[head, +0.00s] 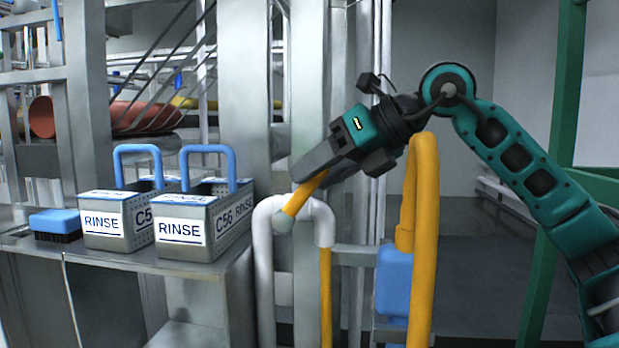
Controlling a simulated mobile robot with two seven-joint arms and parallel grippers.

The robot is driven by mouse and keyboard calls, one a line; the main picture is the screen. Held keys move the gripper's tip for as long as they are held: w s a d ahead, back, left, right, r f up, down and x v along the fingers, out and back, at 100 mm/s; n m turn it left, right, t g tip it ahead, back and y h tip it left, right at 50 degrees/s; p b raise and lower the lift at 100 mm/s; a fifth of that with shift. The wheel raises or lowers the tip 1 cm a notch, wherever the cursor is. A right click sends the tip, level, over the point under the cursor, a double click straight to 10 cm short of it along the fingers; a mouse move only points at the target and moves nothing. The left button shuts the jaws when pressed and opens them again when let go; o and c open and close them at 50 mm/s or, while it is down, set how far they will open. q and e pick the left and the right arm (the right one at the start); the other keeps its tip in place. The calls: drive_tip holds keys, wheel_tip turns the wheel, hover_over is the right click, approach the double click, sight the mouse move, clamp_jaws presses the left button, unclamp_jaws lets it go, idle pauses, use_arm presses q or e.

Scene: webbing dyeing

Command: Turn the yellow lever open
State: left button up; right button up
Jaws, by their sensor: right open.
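The yellow lever (301,199) is a short yellow bar slanting up to the right from a rounded grey end, in front of a white pipe (262,255) in the middle of the head view. My right gripper (303,176) comes in from the right with its dark fingers pointing down-left at the lever. It is open. The fingers overlap the lever's upper part, which is partly hidden behind them; I cannot tell whether they touch it. My left gripper is not in view.
Two metal RINSE bins (195,228) with blue handles and a blue brush (56,224) sit on a metal shelf (185,266) at the left. A thick yellow pipe (421,230) and a blue box (394,278) stand right of the lever. A green post (552,180) rises at the right.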

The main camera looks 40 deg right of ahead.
drive_tip(key=v, duration=1)
drive_tip(key=shift+s+r, duration=0.15)
drive_tip(key=shift+s, duration=0.2)
drive_tip(key=shift+d, duration=0.1)
drive_tip(key=shift+c, duration=0.2)
